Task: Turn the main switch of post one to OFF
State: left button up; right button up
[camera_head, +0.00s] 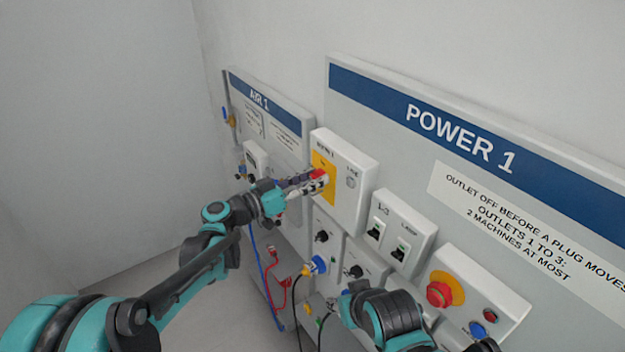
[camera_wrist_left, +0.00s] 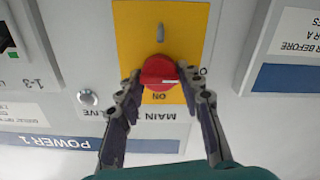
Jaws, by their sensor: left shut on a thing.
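The main switch of post one is a red knob (camera_head: 318,174) on a yellow plate (camera_head: 325,188), on a white box labelled MAIN 1 (camera_head: 350,160). In the left wrist view the knob (camera_wrist_left: 159,70) appears upside down, with ON printed just below it and a partly hidden letter O to its right. A small white mark on the knob lies roughly level in that view. My left gripper (camera_head: 311,181) is shut on the knob, one finger on each side. My right gripper (camera_head: 340,304) is low by the lower boxes, largely hidden by its wrist.
A round LIVE lamp (camera_head: 351,183) is beside the plate. The outlet switch box (camera_head: 403,222) and a red emergency button (camera_head: 439,293) are to the right. Red hoses (camera_head: 272,268) and black cables hang below. The AIR 1 panel (camera_head: 270,100) is to the left.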

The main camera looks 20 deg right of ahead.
pick_arm(q)
jog(key=o, duration=1.1)
jog(key=shift+o, duration=0.2)
jog(key=shift+a, duration=0.1)
jog(key=v, duration=1.1)
jog(key=shift+s+a, duration=0.15)
jog(key=shift+a, duration=0.25)
